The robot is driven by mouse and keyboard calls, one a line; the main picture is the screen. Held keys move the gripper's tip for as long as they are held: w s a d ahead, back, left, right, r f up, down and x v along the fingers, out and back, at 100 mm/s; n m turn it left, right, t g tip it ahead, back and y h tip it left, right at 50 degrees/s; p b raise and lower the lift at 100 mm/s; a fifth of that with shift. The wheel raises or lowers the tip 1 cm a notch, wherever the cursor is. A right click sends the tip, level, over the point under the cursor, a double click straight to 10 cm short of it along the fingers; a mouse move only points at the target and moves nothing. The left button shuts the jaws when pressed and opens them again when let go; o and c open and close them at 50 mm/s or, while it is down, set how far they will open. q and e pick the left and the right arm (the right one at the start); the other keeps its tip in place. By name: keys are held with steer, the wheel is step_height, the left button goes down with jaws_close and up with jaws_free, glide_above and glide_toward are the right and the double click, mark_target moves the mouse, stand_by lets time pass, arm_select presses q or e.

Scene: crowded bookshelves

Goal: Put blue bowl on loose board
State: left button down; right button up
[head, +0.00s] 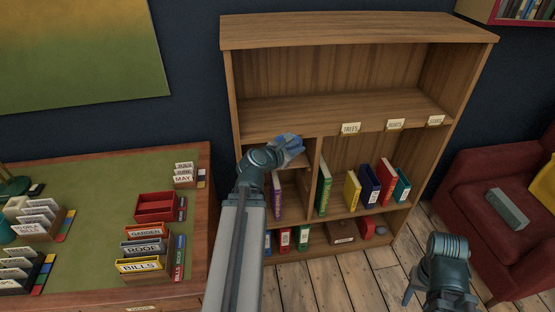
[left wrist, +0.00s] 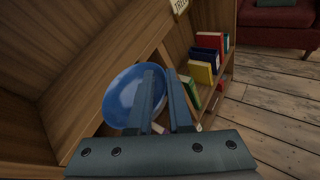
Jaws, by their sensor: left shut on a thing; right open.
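The blue bowl (left wrist: 120,98) is tilted on edge at my left gripper (left wrist: 163,85), which is shut on its rim in the left wrist view. In the head view the bowl (head: 288,141) shows as a small blue patch, partly hidden by my left gripper (head: 285,155), in front of the bookcase's left compartment. A short wooden board (head: 293,161) shows behind it in that compartment; I cannot tell if it is loose. My right gripper (head: 425,300) is open and empty, low over the floor.
The bookcase (head: 350,32) holds several upright books (head: 352,189) right of the divider and more below. Its upper shelf (head: 330,108) is bare. A green-topped desk (head: 110,225) with card boxes stands left, a red sofa (head: 480,190) right.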

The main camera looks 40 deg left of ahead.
arm_select(q)
step_height(320, 180, down, 18)
steer(key=a+b, duration=0.1)
steer(key=b, duration=1.5)
steer(key=shift+s+a+n+y+b, duration=0.15)
steer(key=shift+a+n+y+b, duration=0.05)
steer(key=shift+n+y+b, duration=0.15)
steer(key=shift+a, duration=0.1)
